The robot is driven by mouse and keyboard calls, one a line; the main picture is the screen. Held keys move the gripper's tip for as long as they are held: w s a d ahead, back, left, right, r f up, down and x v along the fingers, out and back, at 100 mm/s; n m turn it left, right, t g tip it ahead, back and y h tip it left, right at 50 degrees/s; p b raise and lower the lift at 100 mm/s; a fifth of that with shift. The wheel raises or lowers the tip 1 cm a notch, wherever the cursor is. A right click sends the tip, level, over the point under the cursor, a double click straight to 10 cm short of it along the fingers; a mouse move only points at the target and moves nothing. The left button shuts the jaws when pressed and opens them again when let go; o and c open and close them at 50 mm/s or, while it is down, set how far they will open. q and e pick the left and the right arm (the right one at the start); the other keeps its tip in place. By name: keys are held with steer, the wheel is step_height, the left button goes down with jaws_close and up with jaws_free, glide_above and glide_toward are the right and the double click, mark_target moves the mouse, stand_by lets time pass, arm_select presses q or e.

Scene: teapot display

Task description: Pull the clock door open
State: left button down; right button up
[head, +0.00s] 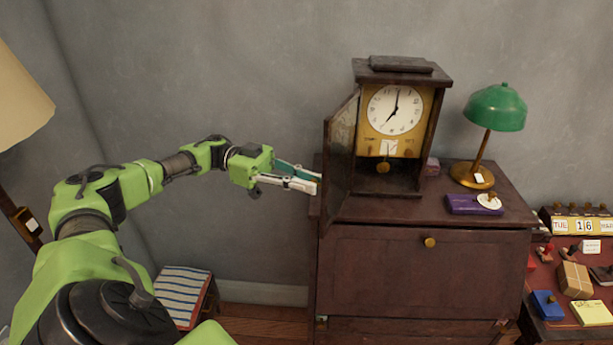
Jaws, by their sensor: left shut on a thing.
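The clock (401,72) is a dark wooden case standing on top of a dark cabinet. It has a white dial (394,109) on a gold panel and a pendulum below. The clock door (341,158) is swung out on the left side, toward me, and stands open with the dial and inside uncovered. My left gripper (313,182) reaches in from the left with its fingertips at the door's lower left part. It is shut on the clock door; the exact contact is partly hidden. My right gripper is not in view.
A green lamp (496,107) and a purple box (474,204) stand right of the clock on the cabinet (415,270). A small pink box (432,167) is beside the case. A striped stool (184,295) is below my arm. A lampshade (20,98) is at far left.

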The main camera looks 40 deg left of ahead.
arm_select(q)
steer(key=shift+d, duration=0.1)
steer(key=c, duration=2)
jaws_free()
steer(key=v, duration=0.7)
steer(key=shift+s+a+r, duration=0.2)
steer(key=shift+a+r, duration=0.05)
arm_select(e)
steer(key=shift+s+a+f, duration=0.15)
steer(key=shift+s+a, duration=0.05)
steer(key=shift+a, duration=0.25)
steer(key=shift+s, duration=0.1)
